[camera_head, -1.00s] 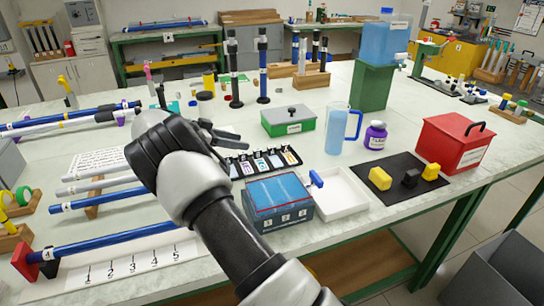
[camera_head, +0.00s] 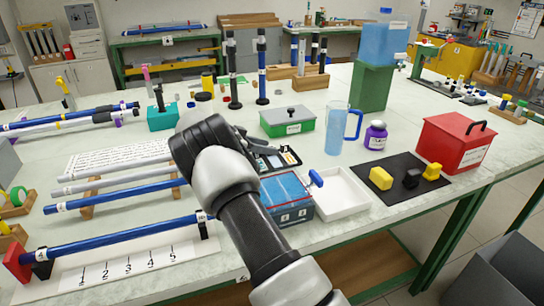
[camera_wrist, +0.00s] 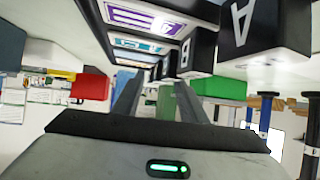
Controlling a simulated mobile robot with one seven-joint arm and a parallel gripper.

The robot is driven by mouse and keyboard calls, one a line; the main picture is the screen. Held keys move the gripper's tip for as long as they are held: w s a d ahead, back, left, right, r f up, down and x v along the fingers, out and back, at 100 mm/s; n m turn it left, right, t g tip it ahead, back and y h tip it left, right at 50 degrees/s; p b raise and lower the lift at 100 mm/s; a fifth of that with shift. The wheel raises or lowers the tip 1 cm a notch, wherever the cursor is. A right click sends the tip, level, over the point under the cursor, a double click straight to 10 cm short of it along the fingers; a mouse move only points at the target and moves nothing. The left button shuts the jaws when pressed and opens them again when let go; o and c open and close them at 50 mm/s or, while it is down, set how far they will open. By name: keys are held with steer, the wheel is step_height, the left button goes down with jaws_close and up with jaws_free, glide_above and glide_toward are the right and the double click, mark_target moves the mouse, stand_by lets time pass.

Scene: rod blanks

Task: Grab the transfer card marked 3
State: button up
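The black card rack (camera_head: 262,150) stands mid-table, its left part hidden behind my arm. Cards with coloured prints show at its right end in the head view. In the wrist view a card with a purple print (camera_wrist: 140,18) and a card with a teal print (camera_wrist: 137,44) lie in a row beyond my fingers. Black blocks marked A (camera_wrist: 236,25) and B (camera_wrist: 192,52) stand beside them. I cannot read a 3 on any card. My gripper (camera_wrist: 157,85) is open, with background showing between its fingers. It is close to the rack.
A blue-topped box (camera_head: 287,212) and a white tray (camera_head: 340,197) stand in front of the rack. Blue and white rods (camera_head: 120,194) lie to the left.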

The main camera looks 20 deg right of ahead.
jaws_close()
steer(key=shift+r, duration=0.1)
